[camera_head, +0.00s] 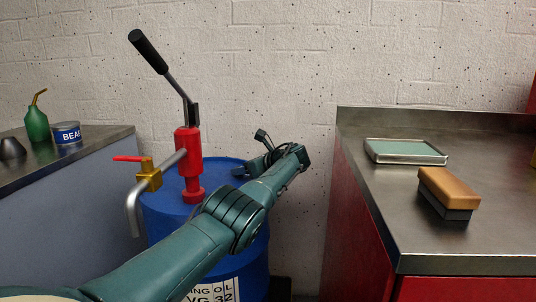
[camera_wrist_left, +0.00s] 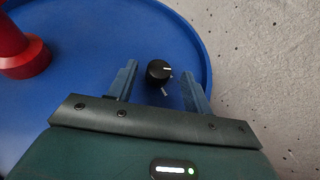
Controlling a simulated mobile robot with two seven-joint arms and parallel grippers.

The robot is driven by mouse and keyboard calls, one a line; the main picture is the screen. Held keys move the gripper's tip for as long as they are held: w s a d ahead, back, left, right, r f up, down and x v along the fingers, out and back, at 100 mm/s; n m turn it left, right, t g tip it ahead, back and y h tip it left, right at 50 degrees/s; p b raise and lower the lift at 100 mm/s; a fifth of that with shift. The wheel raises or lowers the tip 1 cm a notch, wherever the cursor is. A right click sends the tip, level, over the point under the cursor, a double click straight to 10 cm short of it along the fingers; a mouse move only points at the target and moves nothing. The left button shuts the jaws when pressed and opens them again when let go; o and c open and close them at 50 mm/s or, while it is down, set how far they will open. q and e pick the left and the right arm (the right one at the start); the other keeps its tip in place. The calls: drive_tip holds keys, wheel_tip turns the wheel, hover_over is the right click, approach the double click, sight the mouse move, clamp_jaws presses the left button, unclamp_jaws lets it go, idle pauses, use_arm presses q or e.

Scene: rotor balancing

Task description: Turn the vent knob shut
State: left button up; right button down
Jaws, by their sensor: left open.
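The black vent knob (camera_wrist_left: 157,70) sits on the blue drum's lid (camera_wrist_left: 100,30) in the left wrist view. A white line on the knob points to the right, and a short white mark (camera_wrist_left: 164,91) lies on the lid just below it. My left gripper (camera_wrist_left: 160,76) is open, with one finger on each side of the knob and a visible gap on both sides. In the head view my left gripper (camera_head: 241,170) is over the right part of the blue drum (camera_head: 165,215), and I cannot make out the knob there. My right gripper is out of view.
A red hand pump (camera_head: 188,155) with a brass valve (camera_head: 149,177) and spout stands on the drum, left of my gripper. A wall rises close behind. A steel bench (camera_head: 385,205) at the right holds a tray (camera_head: 405,151) and a brush (camera_head: 448,190).

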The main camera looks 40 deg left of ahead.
use_arm(q)
drive_tip(key=d+r+p, duration=0.1)
drive_tip(key=p, duration=0.1)
drive_tip(key=shift+s+r+p, duration=0.1)
drive_tip(key=shift+p, duration=0.3)
drive_tip(key=p+v, duration=0.1)
drive_tip(key=v, duration=0.1)
drive_tip(key=p+v, duration=0.1)
drive_tip(key=v, duration=0.2)
drive_tip(key=p+v, duration=0.1)
drive_tip(key=v, duration=0.2)
drive_tip(key=shift+d+f, duration=0.15)
drive_tip(key=shift+f, duration=0.1)
drive_tip(key=shift+d+r+p, duration=0.15)
drive_tip(key=shift+d+p, duration=0.15)
drive_tip(key=shift+d, duration=0.3)
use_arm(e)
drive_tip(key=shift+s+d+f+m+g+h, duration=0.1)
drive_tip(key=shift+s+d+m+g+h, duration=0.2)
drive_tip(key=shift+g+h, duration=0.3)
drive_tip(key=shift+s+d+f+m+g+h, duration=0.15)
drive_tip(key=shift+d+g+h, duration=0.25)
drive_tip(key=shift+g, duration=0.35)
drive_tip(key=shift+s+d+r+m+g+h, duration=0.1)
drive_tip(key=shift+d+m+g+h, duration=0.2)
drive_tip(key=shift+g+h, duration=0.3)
